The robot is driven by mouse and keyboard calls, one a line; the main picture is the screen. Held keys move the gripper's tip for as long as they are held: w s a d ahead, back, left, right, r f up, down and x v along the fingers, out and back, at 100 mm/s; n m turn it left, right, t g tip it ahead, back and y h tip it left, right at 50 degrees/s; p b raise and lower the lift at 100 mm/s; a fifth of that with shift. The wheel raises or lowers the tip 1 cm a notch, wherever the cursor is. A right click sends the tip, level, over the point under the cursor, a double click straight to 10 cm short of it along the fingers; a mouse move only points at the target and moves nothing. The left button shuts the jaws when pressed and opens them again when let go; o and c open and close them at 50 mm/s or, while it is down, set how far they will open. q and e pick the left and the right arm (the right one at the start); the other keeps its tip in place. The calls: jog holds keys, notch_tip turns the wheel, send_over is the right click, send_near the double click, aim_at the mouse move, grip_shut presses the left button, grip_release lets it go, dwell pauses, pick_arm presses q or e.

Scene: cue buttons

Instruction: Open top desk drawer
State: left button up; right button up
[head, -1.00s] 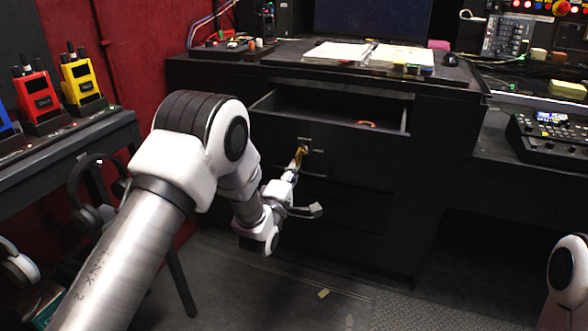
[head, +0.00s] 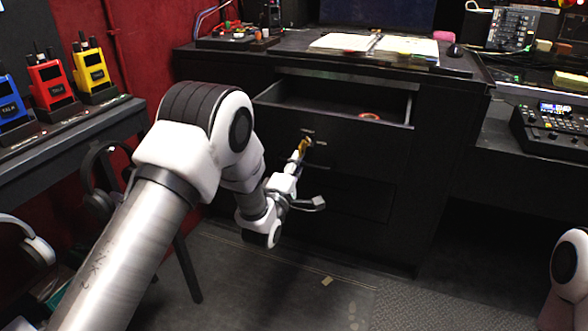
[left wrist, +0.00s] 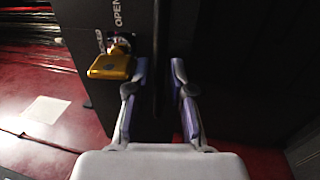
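The top desk drawer (head: 340,136) is pulled out of the black desk in the head view, with its inside showing. A small orange-red item lies in it (head: 369,116). My left gripper (head: 299,158) is at the drawer's front, close to a gold lock or key piece (head: 305,145). In the left wrist view this gold piece (left wrist: 110,67) hangs left of the fingers, below the word "OPEN". The fingers of my left gripper (left wrist: 160,75) are apart, on either side of a thin dark bar or edge; contact is unclear. My right gripper is out of view.
More drawer fronts (head: 345,192) lie below the open drawer. An open book (head: 375,44) lies on the desk top. At left, a side table (head: 75,135) holds radios, with headphones (head: 100,180) hanging below. A mixer (head: 555,128) stands at right. The floor in front is mostly clear.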

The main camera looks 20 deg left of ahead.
pick_arm(q)
jog(key=s+f, duration=0.2)
jog(key=s, duration=0.9)
jog(key=shift+s+a, duration=0.2)
jog(key=shift+s, duration=0.1)
jog(key=shift+f, duration=0.1)
jog(key=s+a+f+m+g, duration=0.15)
jog(key=s+f+g, duration=0.45)
jog(key=f, duration=0.6)
jog(key=s+f+m+g, duration=0.2)
jog(key=s+f+g, duration=0.2)
jog(key=s+f, duration=0.6)
jog(key=s+f+m+g, duration=0.5)
jog(key=s+m, duration=0.1)
jog(key=s, duration=0.3)
jog(key=s+f+m+g, duration=0.5)
jog(key=s+m, duration=0.1)
jog(key=s, duration=0.3)
notch_tip(320, 180, up, 26)
jog(key=m+p, duration=0.1)
jog(key=p, duration=2.4)
jog(key=shift+s+m+y+p, duration=0.2)
jog(key=shift+m+y+p, duration=0.1)
jog(key=shift+m+y, duration=0.1)
